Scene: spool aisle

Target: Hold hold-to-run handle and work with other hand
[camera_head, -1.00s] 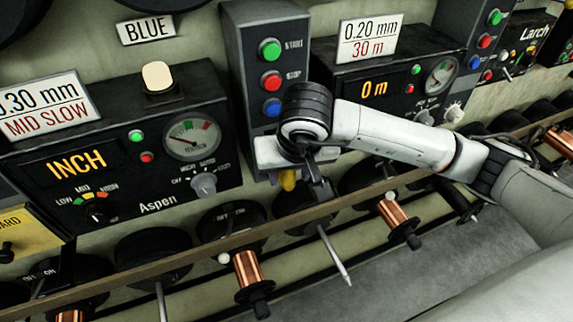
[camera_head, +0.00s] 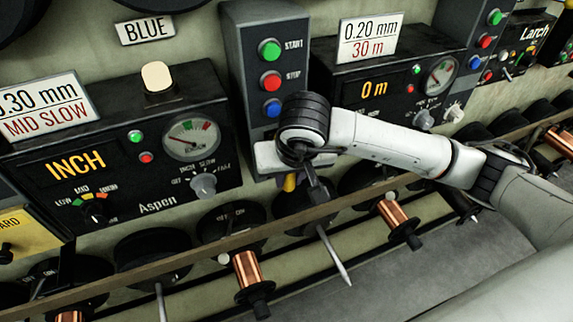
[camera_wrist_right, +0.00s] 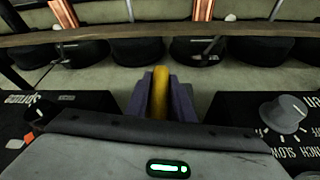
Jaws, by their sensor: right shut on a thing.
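The yellow hold-to-run handle (camera_head: 289,182) hangs under the grey button box, partly hidden behind my right gripper (camera_head: 303,184). In the right wrist view the yellow handle (camera_wrist_right: 160,94) stands between the two fingers of my right gripper (camera_wrist_right: 161,100), which is shut on it. The Aspen panel (camera_head: 120,165) is left of the handle, with an orange INCH display, a gauge (camera_head: 192,138) and a grey selector knob (camera_head: 203,185). My left gripper is not in view.
The button box (camera_head: 262,50) carries green, red and blue buttons. A long rail (camera_head: 180,250) runs below the panels, with copper spools (camera_head: 247,268) and bare spindles (camera_head: 333,258) sticking out. Another panel showing 0 m (camera_head: 390,95) stands to the right, behind my right arm.

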